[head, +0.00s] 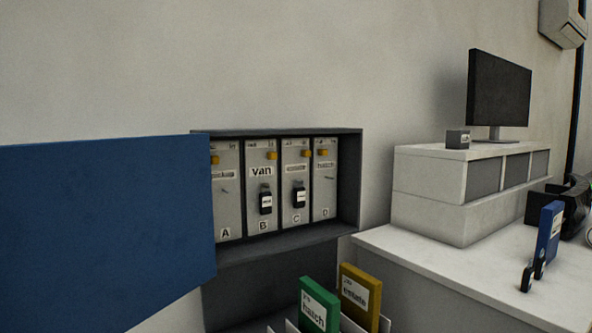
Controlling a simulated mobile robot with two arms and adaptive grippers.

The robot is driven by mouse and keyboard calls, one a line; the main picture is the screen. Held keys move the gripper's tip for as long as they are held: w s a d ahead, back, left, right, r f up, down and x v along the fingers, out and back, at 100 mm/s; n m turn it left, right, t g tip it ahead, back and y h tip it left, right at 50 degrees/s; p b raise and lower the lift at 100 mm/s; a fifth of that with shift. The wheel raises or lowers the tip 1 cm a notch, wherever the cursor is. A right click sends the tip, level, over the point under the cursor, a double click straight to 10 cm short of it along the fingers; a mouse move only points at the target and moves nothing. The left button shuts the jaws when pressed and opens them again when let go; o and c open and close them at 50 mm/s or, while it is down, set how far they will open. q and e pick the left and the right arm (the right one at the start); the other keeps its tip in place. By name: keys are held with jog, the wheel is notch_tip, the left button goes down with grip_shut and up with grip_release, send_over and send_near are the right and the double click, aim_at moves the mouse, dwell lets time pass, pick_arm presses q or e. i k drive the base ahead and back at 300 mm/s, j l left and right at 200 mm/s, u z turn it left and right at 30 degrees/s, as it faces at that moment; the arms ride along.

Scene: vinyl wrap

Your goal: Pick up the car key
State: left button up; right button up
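Two black car keys hang in the grey wall cabinet (283,249). One key (265,202) is on the panel marked B, labelled "van". The other key (299,197) is on the panel marked C, whose label I cannot read. No key shows on panel A (226,210) or panel D (325,190).
The cabinet's blue door (100,235) stands open at the left. A green folder (319,305) and a yellow folder (360,296) stand below the cabinet. A white drawer unit (430,203) with a monitor (498,88) stands on the white desk (440,265).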

aim_at(540, 261)
jog(key=z, duration=1.4)
